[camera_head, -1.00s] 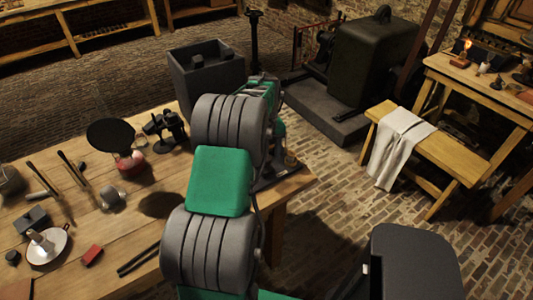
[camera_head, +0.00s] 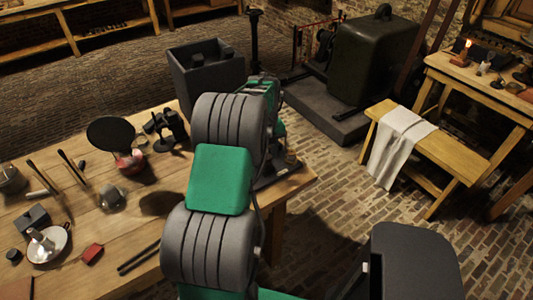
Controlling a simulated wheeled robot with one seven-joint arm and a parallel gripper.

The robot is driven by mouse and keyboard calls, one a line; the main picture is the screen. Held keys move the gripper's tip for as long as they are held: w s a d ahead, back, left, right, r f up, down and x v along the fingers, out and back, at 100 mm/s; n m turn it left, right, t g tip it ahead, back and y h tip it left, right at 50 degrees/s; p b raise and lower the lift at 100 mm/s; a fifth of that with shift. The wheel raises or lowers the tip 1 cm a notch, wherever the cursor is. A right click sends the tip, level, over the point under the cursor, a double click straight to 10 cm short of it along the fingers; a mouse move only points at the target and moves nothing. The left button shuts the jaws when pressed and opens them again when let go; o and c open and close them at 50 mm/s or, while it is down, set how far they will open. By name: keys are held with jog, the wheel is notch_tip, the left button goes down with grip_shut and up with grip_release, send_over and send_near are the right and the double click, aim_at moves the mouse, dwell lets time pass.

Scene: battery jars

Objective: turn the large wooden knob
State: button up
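I cannot make out the large wooden knob; my green and grey arm covers much of the table's right end. A dark device (camera_head: 279,174) shows only in part there, just right of my arm, on the wooden table (camera_head: 105,262). A small brownish part (camera_head: 291,158) shows at its upper edge, too small to identify. My arm reaches away over the table toward this end. My gripper is hidden behind the arm links, so its fingers and any contact with the device do not show.
On the table's left lie a white saucer (camera_head: 50,244), a red block (camera_head: 91,253), a round black disc on a red base (camera_head: 111,133) and several tools. A grey bin (camera_head: 205,76) stands beyond. A bench with a cloth (camera_head: 398,148) stands right, across open brick floor.

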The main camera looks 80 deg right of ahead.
jog(key=shift+n, duration=0.3)
grip_shut()
